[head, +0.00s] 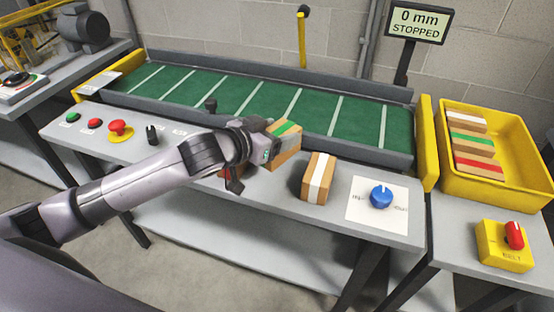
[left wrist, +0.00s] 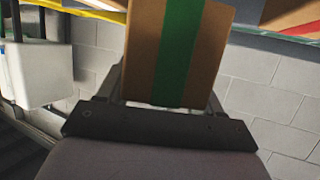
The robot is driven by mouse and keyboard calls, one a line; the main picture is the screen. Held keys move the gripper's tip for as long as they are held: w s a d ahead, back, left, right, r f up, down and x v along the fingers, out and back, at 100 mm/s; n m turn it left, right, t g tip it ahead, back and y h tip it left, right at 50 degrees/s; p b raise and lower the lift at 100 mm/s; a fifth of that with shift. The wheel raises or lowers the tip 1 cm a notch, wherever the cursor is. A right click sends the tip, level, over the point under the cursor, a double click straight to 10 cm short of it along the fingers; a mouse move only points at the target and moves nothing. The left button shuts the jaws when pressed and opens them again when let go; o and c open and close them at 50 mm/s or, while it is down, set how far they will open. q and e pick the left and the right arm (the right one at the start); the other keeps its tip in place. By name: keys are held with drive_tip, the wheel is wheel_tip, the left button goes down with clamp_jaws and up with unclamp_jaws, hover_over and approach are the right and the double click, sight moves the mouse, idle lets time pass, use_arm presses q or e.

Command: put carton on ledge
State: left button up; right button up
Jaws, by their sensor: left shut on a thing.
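My left gripper (head: 268,142) is shut on a brown carton with a green stripe (head: 286,148), near the conveyor's front edge. The same carton (left wrist: 145,50) fills the top middle of the left wrist view, between the fingers (left wrist: 168,95). I cannot tell whether it touches the grey ledge (head: 272,188) in front of the belt. A white-striped carton (head: 311,178) stands on the ledge just right of it. A reddish carton (head: 231,171) is mostly hidden behind my gripper. My right gripper is not in view.
The green conveyor belt (head: 225,104) is empty, and its display (head: 416,22) reads 0 mm, STOPPED. A blue knob (head: 381,196), a red button (head: 117,128) and a black switch (head: 152,135) stand on the ledge. A yellow bin (head: 518,187) at right holds three striped cartons.

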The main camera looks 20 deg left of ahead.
use_arm(q)
wheel_tip(320, 180, down, 7)
drive_tip(key=shift+f+b, duration=0.1)
drive_tip(key=shift+b, duration=0.35)
drive_tip(key=o, duration=1.2)
drive_tip(key=v, duration=1.2)
drive_tip(key=s+f+n+y, duration=0.1)
drive_tip(key=s+f, duration=0.4)
drive_tip(key=f, duration=0.2)
drive_tip(key=s+f+g+y, duration=0.1)
drive_tip(key=s+f, duration=0.4)
drive_tip(key=f, duration=0.2)
drive_tip(key=s+f+n+g+y, duration=0.1)
drive_tip(key=s+f, duration=0.4)
drive_tip(key=f, duration=0.3)
drive_tip(key=shift+s+n, duration=0.2)
drive_tip(key=shift+n, duration=0.1)
